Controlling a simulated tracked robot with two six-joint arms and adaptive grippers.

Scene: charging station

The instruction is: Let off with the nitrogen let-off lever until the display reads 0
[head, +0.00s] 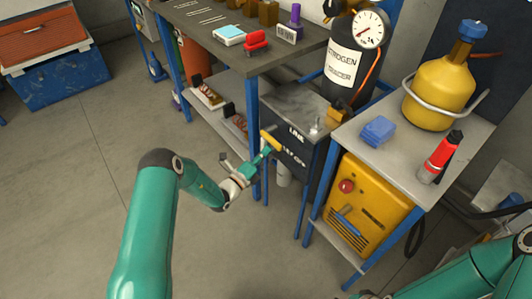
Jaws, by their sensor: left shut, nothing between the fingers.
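A dark box (292,103) with white lettering, partly readable as "LINE" and "LET OFF", stands between the workbench and the small side table. A yellow lever-like handle (271,139) sticks out at its front left, beside the "LET OFF" lettering. My left gripper (266,149) is shut with nothing in it, right at this handle; I cannot tell whether they touch. A black nitrogen reducer cylinder (346,70) with a white round dial gauge (370,29) stands behind the box. No number display is readable. My right arm shows at the lower right, its gripper out of view.
A side table (393,150) holds a yellow gas bottle (440,92), a blue block (378,131) and a red bottle (440,157). A yellow machine (370,208) sits beneath. The workbench (270,58) stands at the back left. The floor (90,190) at left is clear.

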